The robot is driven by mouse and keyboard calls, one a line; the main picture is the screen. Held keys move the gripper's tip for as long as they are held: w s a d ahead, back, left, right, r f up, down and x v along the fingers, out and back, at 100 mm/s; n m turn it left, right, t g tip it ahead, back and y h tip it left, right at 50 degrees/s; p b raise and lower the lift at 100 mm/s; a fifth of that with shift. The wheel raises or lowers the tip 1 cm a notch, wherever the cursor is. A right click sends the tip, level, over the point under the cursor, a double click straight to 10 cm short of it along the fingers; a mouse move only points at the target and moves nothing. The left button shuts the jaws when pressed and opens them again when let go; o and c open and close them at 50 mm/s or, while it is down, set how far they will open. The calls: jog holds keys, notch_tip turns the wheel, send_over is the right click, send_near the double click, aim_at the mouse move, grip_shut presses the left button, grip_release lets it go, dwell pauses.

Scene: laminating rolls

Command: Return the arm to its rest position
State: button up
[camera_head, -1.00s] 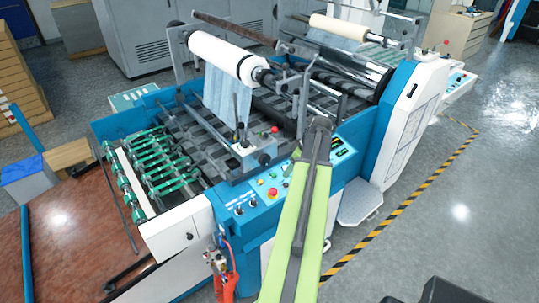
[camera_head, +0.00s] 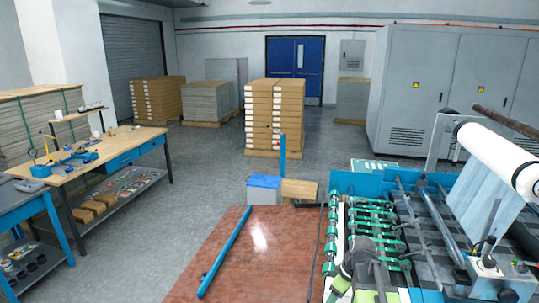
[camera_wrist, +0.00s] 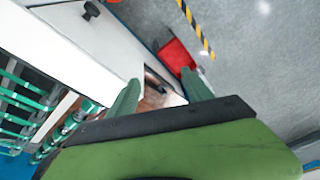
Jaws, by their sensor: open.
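My gripper (camera_wrist: 160,78) shows in the wrist view with its two green fingers apart and nothing between them. It hangs beside a white machine panel (camera_wrist: 85,45) with a black knob. A small part of my arm (camera_head: 362,268) shows at the bottom of the head view, in front of the laminating machine's green rollers (camera_head: 372,225). Most of the arm is out of the head view, and I cannot make out the fingers there.
A red object (camera_wrist: 177,55) lies just beyond the fingers, near black-and-yellow floor tape (camera_wrist: 197,28). A reddish-brown board (camera_head: 235,255) lies left of the machine. A workbench (camera_head: 95,160) stands at left. Stacked boxes (camera_head: 275,115) stand on the open grey floor at the back.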

jog(key=s+a+f+m+h+b, duration=0.1)
jog(key=s+a+m, duration=0.2)
jog(key=a+m, duration=0.1)
jog(key=s+a+f+m+g+h+b, duration=0.1)
jog(key=s+a+f+m, duration=0.1)
jog(key=s+a+m, duration=0.1)
jog(key=shift+a+f+m, duration=0.3)
jog(key=shift+a+m, duration=0.6)
jog(key=shift+a, duration=0.3)
jog(key=shift+c, duration=0.3)
